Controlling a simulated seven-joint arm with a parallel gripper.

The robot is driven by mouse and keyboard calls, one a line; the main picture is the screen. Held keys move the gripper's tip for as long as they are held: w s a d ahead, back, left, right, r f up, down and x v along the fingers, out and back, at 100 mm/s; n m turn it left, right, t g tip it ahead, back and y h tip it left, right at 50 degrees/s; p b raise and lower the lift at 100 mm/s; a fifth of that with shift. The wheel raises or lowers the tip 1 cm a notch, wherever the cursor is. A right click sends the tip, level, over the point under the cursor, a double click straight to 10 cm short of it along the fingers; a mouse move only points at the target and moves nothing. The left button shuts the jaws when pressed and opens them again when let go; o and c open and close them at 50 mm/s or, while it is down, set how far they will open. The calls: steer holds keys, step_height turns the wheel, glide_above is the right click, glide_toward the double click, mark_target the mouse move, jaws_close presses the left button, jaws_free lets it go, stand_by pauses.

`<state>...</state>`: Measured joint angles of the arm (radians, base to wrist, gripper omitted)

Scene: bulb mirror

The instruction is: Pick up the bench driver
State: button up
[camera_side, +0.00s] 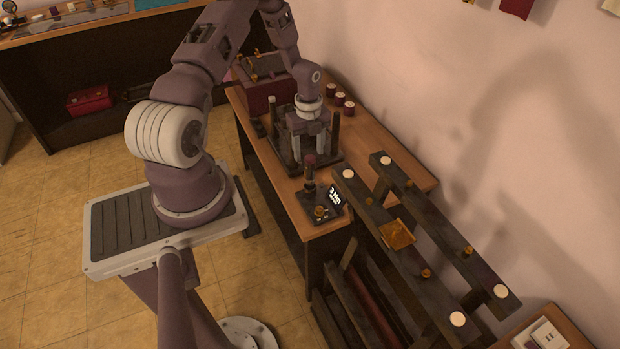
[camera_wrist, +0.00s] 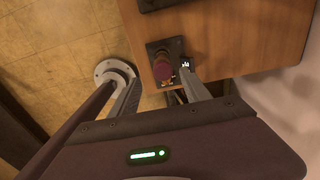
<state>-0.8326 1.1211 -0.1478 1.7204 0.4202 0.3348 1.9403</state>
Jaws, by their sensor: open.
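The bench driver (camera_side: 309,162) appears to be the upright tool with a dark red handle, standing in a small dark dock (camera_side: 312,211) at the table's near end. Its red top also shows in the wrist view (camera_wrist: 162,68), lying in the picture between my two fingers. My gripper (camera_side: 309,150) points down with its fingers apart, just above the handle in the side view. It is empty. I cannot tell whether the fingertips reach down beside the handle. The driver's lower part is mostly hidden in the wrist view.
A small lit display (camera_side: 335,196) sits on the dock's right side. A dark fixture with posts (camera_side: 333,129) stands behind my gripper. Several red-and-white cylinders (camera_side: 339,98) stand farther back. A dark two-beam rack (camera_side: 440,285) with white discs lies to the right.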

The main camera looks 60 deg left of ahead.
mark_target(310, 174)
steer(key=f, duration=1.1)
steer(key=shift+w+a+f, duration=0.1)
steer(key=shift+w+a, duration=0.05)
steer(key=shift+w, duration=0.15)
jaws_close()
